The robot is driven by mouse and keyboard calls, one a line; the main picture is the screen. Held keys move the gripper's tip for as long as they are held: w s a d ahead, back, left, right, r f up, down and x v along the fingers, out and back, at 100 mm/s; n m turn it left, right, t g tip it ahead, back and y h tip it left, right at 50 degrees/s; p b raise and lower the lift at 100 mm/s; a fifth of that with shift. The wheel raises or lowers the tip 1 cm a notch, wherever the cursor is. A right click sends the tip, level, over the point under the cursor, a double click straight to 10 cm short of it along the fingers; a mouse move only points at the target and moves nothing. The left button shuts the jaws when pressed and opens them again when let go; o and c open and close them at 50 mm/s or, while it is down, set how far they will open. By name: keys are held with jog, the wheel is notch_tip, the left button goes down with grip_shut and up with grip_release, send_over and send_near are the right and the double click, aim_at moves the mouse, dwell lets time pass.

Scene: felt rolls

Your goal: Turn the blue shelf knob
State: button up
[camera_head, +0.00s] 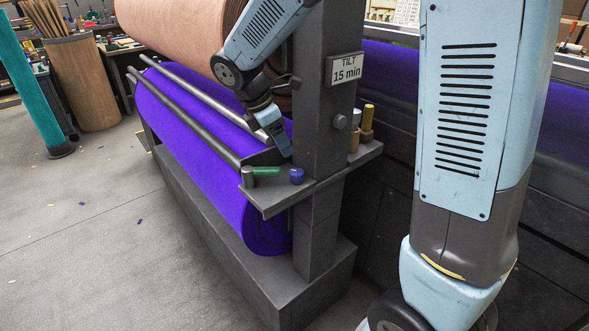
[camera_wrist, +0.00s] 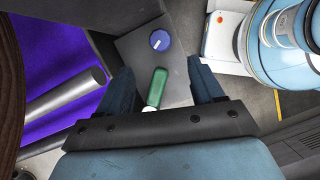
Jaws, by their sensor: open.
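The blue shelf knob (camera_head: 297,175) is a small round blue cap with a pale mark on top, on a small grey shelf (camera_head: 335,166) fixed to the grey post. In the wrist view the knob (camera_wrist: 160,40) lies beyond my fingertips, between their lines and apart from them. My gripper (camera_head: 284,146) is above the shelf, a little up and left of the knob. In the wrist view my gripper (camera_wrist: 159,68) is open, its two dark blue fingers spread with nothing held. A green-handled item (camera_wrist: 157,87) lies on the shelf between the fingers.
The grey post (camera_head: 319,110) carries a "TILT 15 min" sign (camera_head: 345,68). A purple felt roll (camera_head: 185,130) with metal bars (camera_head: 200,125) lies left of the shelf. Brass-coloured pegs (camera_head: 367,120) stand at the shelf's far right. A brown roll (camera_head: 170,30) hangs above.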

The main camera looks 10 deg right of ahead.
aim_at(296, 171)
jog(key=x, duration=1)
jog(key=shift+d+f, duration=0.15)
jog(key=shift+f, duration=0.25)
jog(key=c, duration=1.1)
